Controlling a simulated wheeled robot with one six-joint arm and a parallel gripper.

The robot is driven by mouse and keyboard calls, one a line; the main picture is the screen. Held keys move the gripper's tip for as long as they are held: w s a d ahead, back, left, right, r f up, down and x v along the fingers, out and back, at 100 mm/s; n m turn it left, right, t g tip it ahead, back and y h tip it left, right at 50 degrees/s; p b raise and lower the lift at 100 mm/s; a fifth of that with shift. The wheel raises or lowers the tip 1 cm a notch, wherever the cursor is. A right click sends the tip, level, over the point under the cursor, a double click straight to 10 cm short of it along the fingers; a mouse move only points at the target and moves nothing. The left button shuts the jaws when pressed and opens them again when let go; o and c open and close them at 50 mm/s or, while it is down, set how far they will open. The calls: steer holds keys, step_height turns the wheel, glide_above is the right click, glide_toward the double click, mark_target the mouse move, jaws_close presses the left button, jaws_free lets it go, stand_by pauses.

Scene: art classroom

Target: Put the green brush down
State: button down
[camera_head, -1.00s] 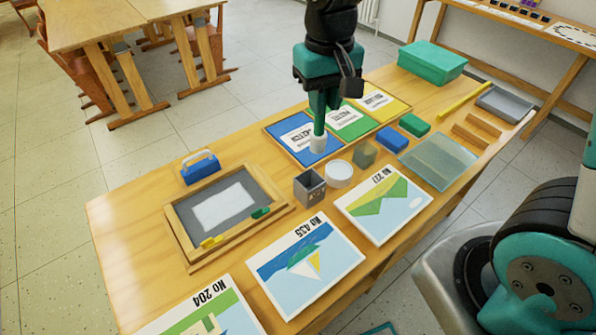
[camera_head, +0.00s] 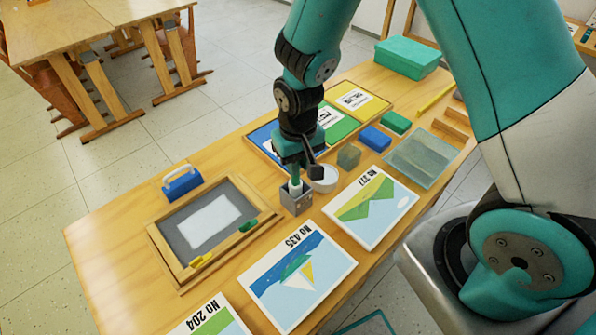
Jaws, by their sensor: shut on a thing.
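My gripper (camera_head: 294,160) points down over the table and is shut on the green brush (camera_head: 295,173), which is upright. The brush has a green upper part and a pale white lower end (camera_head: 295,187). That lower end is at the mouth of a small square grey cup (camera_head: 297,205). I cannot tell how far inside the cup it is. My gripper and wrist hide the brush's top and part of the blue mat behind.
A round white dish (camera_head: 323,179) stands close to the right of the cup. A framed grey board (camera_head: 187,213) lies to the left, picture cards (camera_head: 300,279) in front. A murky greenish block (camera_head: 349,156), blue block (camera_head: 375,138) and green block (camera_head: 396,122) stand to the right.

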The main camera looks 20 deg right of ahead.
mark_target(298, 187)
steer(key=shift+f, duration=1.95)
steer(key=shift+f, duration=0.2)
steer(key=c, duration=1)
jaws_free()
steer(key=shift+r, duration=0.15)
step_height(298, 187, up, 12)
steer(key=b, duration=0.1)
steer(key=s+a+r+n+y, duration=0.2)
steer(key=s+r+n, duration=0.1)
steer(key=s+r, duration=0.4)
steer(key=s+a+r+n+y, duration=0.2)
steer(key=s+r+n, duration=0.1)
steer(key=s+r, duration=0.4)
steer(key=s, duration=0.3)
steer(key=shift+s+a+n, duration=0.3)
steer(key=shift+a, duration=0.05)
